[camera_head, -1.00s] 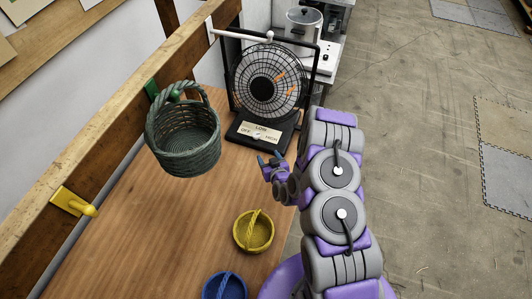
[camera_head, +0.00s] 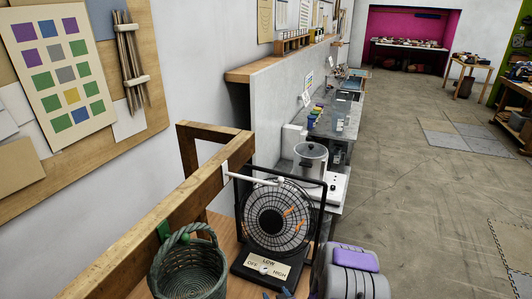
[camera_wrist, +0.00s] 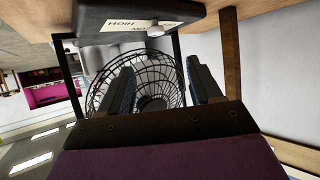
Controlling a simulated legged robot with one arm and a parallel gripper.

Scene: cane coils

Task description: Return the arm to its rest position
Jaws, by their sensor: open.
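My arm (camera_head: 353,272) is folded at the bottom of the head view, right of the fan-shaped heater. Only the tips of my gripper (camera_head: 278,294) show there, at the bottom edge in front of the heater's base. In the wrist view my gripper (camera_wrist: 162,80) has its two dark fingers well apart, with nothing held between them. The heater's round wire cage shows beyond the fingers, upside down.
The heater (camera_head: 273,222) stands on the wooden bench, its dial panel facing me. A metal pot (camera_head: 310,160) stands behind. Open concrete floor (camera_head: 430,210) lies to the right.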

